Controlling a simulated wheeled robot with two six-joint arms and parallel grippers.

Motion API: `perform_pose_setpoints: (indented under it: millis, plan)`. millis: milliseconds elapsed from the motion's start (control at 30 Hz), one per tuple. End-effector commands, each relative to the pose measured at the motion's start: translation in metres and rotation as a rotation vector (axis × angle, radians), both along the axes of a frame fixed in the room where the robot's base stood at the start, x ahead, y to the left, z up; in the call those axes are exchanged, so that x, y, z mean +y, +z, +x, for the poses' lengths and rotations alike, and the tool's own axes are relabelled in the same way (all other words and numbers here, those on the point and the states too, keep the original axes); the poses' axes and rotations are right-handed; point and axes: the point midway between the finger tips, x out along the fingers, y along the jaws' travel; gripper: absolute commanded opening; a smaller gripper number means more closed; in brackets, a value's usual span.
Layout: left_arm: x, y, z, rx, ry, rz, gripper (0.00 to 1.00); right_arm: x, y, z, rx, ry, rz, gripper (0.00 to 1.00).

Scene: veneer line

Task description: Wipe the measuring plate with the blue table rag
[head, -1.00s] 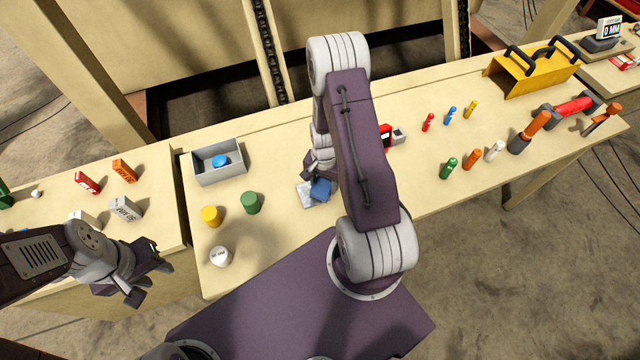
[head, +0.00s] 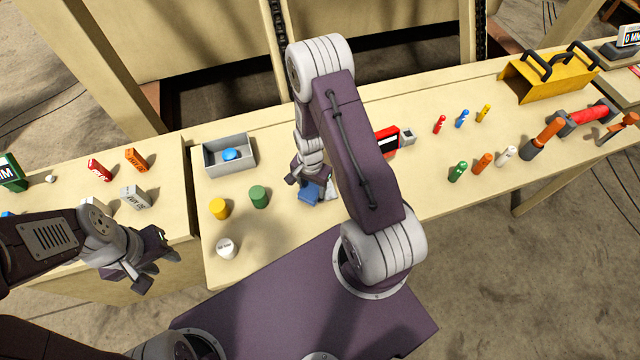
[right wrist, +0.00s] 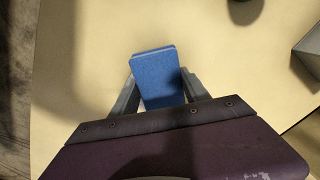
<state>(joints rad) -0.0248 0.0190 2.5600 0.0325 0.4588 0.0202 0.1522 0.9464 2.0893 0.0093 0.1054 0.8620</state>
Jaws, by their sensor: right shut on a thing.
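The blue rag (head: 309,193) is held in my right gripper (head: 305,182), low over the table. In the right wrist view the rag (right wrist: 157,78) sits between the two fingers (right wrist: 160,88) as a flat blue block. The pale grey measuring plate (head: 332,189) shows in the head view just right of the rag, partly hidden by the rag and my arm. I cannot tell whether the rag touches the plate. My left gripper (head: 158,268) is open and empty, near the front edge at the left.
A grey bin (head: 230,157) with a blue disc, a yellow cylinder (head: 219,208), a green cylinder (head: 259,197) and a white round piece (head: 226,247) stand left of the rag. A red device (head: 387,142) is to its right.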

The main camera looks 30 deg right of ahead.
Motion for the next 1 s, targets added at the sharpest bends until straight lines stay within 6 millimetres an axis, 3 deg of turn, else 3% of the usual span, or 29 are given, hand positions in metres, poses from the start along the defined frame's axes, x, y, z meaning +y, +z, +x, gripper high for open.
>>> perform_pose_setpoints:
  millis: [467, 1000]
  plan:
    - [0.0, 0.004, 0.0, 0.0, 0.0, 0.0, 0.36, 0.008, 0.004, 0.002, 0.0, 0.001, 0.0, 0.22]
    - [0.0, 0.054, 0.0, 0.0, 0.0, 0.0, 0.36, 0.008, 0.063, 0.002, 0.0, 0.001, 0.0, 0.22]
